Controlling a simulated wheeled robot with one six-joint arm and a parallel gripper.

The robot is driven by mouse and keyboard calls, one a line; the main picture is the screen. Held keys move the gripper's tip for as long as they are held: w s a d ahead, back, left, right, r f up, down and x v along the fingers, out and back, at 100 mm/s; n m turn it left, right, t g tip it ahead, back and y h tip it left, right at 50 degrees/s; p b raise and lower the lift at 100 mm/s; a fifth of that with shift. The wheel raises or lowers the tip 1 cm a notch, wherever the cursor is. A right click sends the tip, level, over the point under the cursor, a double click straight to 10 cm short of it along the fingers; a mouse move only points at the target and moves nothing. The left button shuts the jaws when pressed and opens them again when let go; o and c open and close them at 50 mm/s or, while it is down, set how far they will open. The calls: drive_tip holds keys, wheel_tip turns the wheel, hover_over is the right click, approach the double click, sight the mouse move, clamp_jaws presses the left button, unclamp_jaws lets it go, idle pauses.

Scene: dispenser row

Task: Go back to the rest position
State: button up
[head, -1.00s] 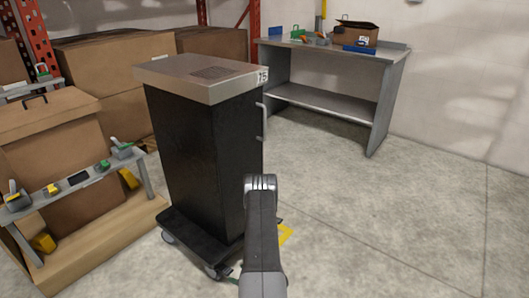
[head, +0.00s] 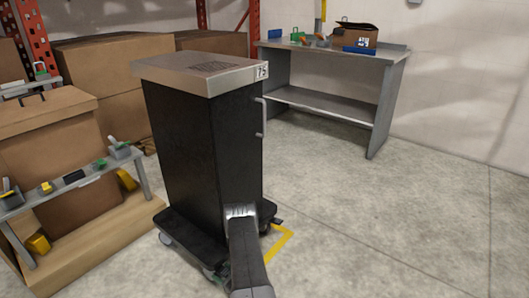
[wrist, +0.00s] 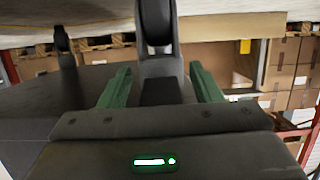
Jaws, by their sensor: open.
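My gripper (wrist: 160,88) shows in the wrist view with its two green fingers spread apart. It is open, and nothing is between the fingertips except a dark caster of the cart behind them. I cannot tell how far my gripper is from the cart.
A grey workbench (head: 330,105) stands at the back right, with an open cardboard box (head: 355,34) and small tools on top. A low rack of tools (head: 75,182) and large cartons (head: 45,140) fill the left. Yellow floor tape (head: 281,245) lies beside the cart. The floor to the right is clear.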

drive_tip(key=shift+f+t+y+b, duration=0.75)
drive_tip(key=shift+y+b, duration=0.2)
drive_tip(key=shift+y, duration=0.15)
drive_tip(key=p+v, duration=0.2)
drive_tip(key=v, duration=1.1)
drive_tip(key=shift+s+d, duration=0.15)
drive_tip(key=shift+d, duration=0.05)
drive_tip(key=shift+d, duration=0.1)
